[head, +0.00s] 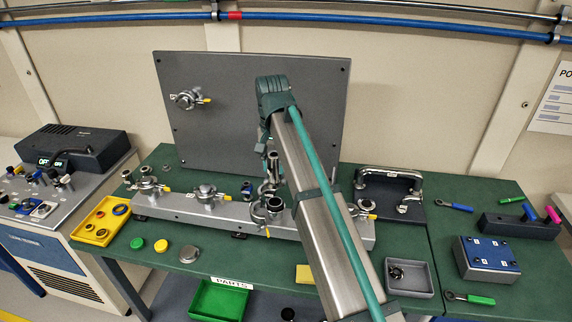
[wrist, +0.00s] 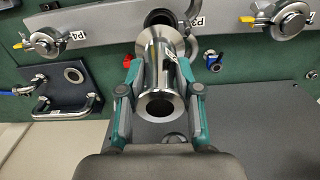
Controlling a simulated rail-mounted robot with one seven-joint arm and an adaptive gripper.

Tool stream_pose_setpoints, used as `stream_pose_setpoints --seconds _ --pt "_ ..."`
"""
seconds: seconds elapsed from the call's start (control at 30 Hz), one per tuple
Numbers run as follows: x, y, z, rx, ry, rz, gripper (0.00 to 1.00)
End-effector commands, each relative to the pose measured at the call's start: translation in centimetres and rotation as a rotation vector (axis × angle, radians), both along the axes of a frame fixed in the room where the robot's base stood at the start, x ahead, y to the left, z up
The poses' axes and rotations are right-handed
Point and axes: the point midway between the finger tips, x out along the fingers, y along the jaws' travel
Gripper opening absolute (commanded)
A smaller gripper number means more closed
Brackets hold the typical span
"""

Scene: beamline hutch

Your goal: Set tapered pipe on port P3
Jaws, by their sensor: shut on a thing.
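My gripper (wrist: 160,95) is shut on the tapered pipe (wrist: 157,70), a shiny steel piece with a flange at each end. In the head view the pipe (head: 273,165) stands roughly upright over the metal rail (head: 230,213), partly hidden by my gripper (head: 268,150). Port P3 (head: 262,212) is at the rail directly below it. In the wrist view the pipe's far flange lies beside the dark opening of port P3 (wrist: 158,18), near the P3 label. I cannot tell whether pipe and port touch.
Capped, clamped ports flank P3, including P4 (wrist: 45,38). A grey upright panel (head: 215,120) stands behind the rail. A chrome-handled plate (head: 395,188) is at right. A yellow tray (head: 101,222), loose caps and a grey bin (head: 420,279) lie around the bench.

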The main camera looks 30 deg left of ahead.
Motion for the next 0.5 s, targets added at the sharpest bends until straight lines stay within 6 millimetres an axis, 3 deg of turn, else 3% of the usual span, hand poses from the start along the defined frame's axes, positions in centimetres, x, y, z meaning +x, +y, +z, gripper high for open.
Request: stream_pose_setpoints --seconds 0.2,0.5 --pt "0.08 0.07 0.01 0.004 -0.003 -0.168 0.0" --pt "0.09 0.03 -0.85 0.003 -0.003 -0.199 0.0"
